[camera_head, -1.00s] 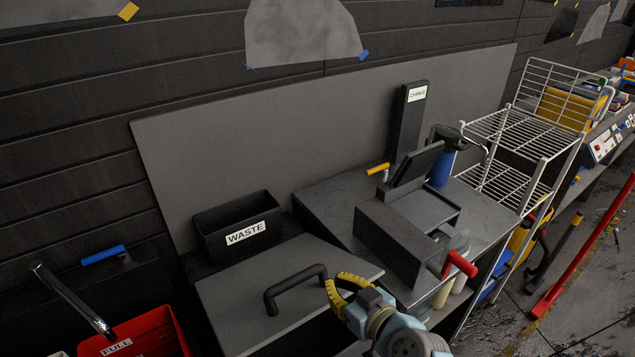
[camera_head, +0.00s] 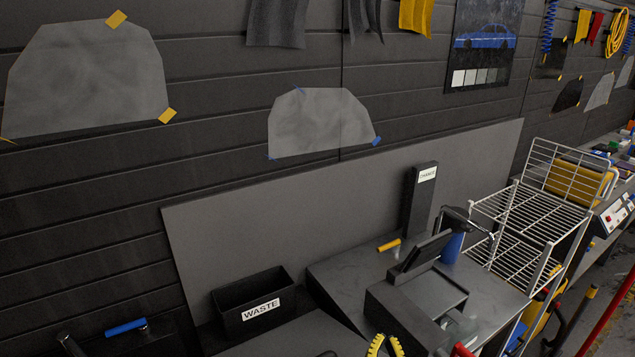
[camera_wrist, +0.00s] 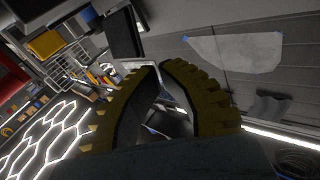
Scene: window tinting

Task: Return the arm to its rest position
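My gripper (camera_head: 386,338) shows at the bottom edge of the head view as two yellow ribbed fingertips. In the wrist view my gripper (camera_wrist: 159,66) has two curved yellow-and-black fingers whose tips come together at the top, with a hollow between them lower down. Nothing is held between them. The rest of my arm is below the head view's edge. In the wrist view the fingers stand in front of the room, clear of any surface.
A black WASTE bin (camera_head: 252,303) stands left of my gripper. A grey bench (camera_head: 350,267) carries a dark box device (camera_head: 402,313) and a CHANGE post (camera_head: 419,205). A white wire rack (camera_head: 515,215) stands at the right. A film piece (camera_head: 320,122) hangs on the wall.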

